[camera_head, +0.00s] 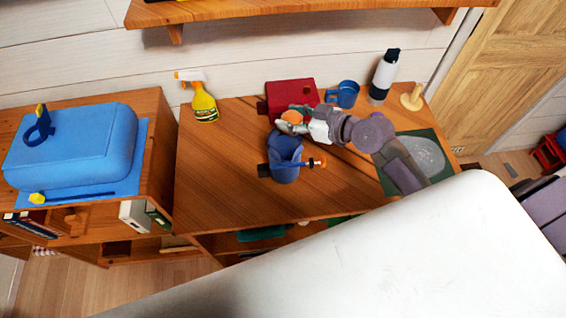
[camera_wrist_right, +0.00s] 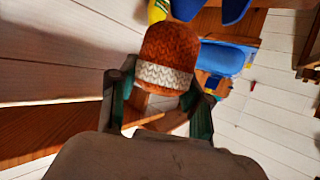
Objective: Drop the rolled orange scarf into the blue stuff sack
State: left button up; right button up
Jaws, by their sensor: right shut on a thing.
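The rolled orange scarf (camera_head: 294,117) is knitted, with a pale band that shows in the right wrist view (camera_wrist_right: 168,55). My right gripper (camera_head: 289,126) is shut on it, with one finger on each side near the banded end. The gripper holds it above the desk, just behind the blue stuff sack's opening in the head view. The blue stuff sack (camera_head: 285,168) stands upright on the desk with its dark mouth facing up. An orange-and-dark piece sticks out at its right side. My left gripper is not in view.
A red box (camera_head: 290,92), a blue mug (camera_head: 344,95) and a white-and-black bottle (camera_head: 384,76) stand behind. A yellow spray bottle (camera_head: 203,102) is at the back left. A green mat (camera_head: 401,181) lies right. A blue case (camera_head: 75,145) sits on the left cabinet. The desk's front left is clear.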

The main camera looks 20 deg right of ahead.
jog(key=shift+f+b, duration=1.2)
jog(key=shift+f, duration=0.8)
jog(key=o, duration=1.2)
jog(key=shift+v, duration=6.1)
jog(key=shift+r, duration=0.1)
jog(key=shift+w, duration=0.1)
